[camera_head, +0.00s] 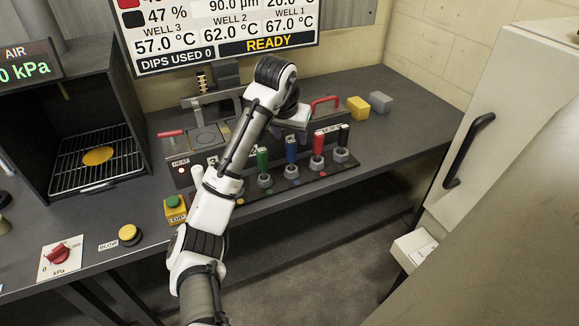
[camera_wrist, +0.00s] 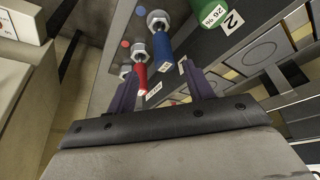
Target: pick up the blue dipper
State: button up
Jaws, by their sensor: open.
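The blue dipper (camera_head: 291,150) stands upright in a rack on the bench, between a green dipper (camera_head: 263,160) and a red dipper (camera_head: 317,144). In the wrist view the blue dipper (camera_wrist: 163,50) shows just beyond the gap between my fingertips, with its metal collar farther off. My gripper (camera_wrist: 160,68) is open, its two dark fingers apart with nothing between them. In the head view my gripper (camera_head: 291,124) hangs above and close to the blue dipper; the fingers are hard to make out there.
A black dipper (camera_head: 343,138) stands right of the red one. A hot-well unit with a red handle (camera_head: 325,102) is behind the rack. Yellow (camera_head: 357,107) and grey (camera_head: 380,102) blocks lie farther back. An oven (camera_head: 75,130) is left; a white cabinet (camera_head: 510,110) is right.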

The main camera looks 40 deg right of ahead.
aim_at(292, 149)
jog(key=p+x, duration=0.1)
jog(key=x, duration=0.7)
jog(key=shift+w+f+p, duration=0.15)
jog(key=shift+w+p, duration=0.15)
jog(key=shift+p, duration=0.1)
grip_shut()
